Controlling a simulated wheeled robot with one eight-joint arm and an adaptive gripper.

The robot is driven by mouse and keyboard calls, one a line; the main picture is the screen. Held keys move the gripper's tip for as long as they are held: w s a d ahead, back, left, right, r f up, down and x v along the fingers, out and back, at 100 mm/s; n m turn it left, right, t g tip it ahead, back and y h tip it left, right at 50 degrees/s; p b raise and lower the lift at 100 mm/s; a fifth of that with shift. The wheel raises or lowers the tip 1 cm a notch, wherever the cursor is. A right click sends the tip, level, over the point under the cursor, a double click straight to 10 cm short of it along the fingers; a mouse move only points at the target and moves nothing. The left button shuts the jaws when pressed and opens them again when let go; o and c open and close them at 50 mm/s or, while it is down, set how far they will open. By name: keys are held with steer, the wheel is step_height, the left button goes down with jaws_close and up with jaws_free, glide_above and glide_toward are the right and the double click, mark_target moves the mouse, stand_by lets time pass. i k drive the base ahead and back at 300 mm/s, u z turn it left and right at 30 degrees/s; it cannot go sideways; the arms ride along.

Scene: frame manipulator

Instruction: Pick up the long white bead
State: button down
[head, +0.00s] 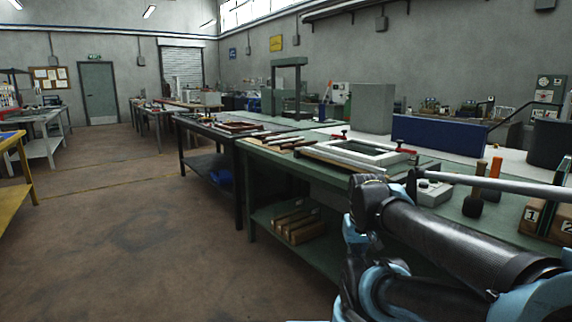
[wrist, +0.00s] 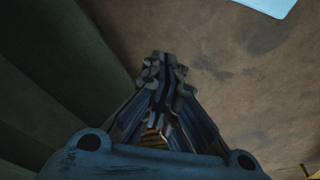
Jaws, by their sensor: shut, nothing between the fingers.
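In the wrist view my gripper (wrist: 160,68) is shut and empty, its dark fingers together over the brown floor. In the head view my arm is at the lower right, beside the green workbench; the fingers cannot be made out there. A white rectangular frame (head: 322,154) lies flat on the bench. I cannot single out a separate long white bead on or near it. A long pale bar (head: 490,183) crosses the right side of the head view; I cannot tell what it is.
The green workbench (head: 270,163) holds mallets (head: 474,203), a grey box (head: 431,193) and wooden numbered blocks (head: 541,218). A blue panel (head: 440,133) stands behind. Wooden pieces (head: 297,222) lie on the lower shelf. The floor (head: 150,240) left of the bench is clear.

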mark_target(273, 143)
steer(key=u, duration=0.45)
steer(key=k, duration=1.1)
steer(key=u, duration=1)
steer(key=i, duration=2.1)
steer(key=z, duration=0.3)
steer(key=i, duration=1.1)
steer(key=z, duration=1.05)
steer(key=i, duration=0.9)
steer(key=z, duration=0.85)
steer(key=i, duration=0.3)
steer(key=z, duration=0.4)
